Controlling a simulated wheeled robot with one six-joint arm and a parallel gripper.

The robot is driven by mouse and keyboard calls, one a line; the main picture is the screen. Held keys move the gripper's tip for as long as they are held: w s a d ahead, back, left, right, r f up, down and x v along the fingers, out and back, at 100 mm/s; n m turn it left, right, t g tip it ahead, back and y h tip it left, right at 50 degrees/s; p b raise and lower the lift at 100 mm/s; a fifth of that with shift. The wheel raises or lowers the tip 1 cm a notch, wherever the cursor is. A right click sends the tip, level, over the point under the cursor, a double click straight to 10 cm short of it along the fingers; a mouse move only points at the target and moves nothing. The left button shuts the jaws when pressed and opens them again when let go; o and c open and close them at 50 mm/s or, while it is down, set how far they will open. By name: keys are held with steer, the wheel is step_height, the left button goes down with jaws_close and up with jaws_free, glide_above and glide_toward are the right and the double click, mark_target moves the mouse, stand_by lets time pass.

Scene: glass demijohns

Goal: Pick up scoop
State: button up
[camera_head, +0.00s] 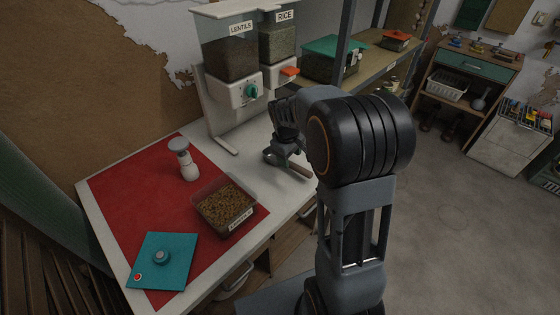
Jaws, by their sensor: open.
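The scoop (299,170) lies on the white counter, right of the red mat and below the dispensers.
A container of brown grains (225,207), a white grinder-like bottle (184,160) and a teal lid (162,260) are on the red mat (120,205). Lentil (230,60) and rice (278,45) dispensers stand behind the gripper. The counter's front edge is close to the scoop.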

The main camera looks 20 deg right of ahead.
mark_target(291, 163)
steer(key=shift+d+f, duration=0.25)
steer(key=shift+f, duration=1.05)
steer(key=shift+d+f, duration=0.2)
steer(key=shift+f, duration=1.05)
steer(key=shift+c, duration=0.3)
jaws_close()
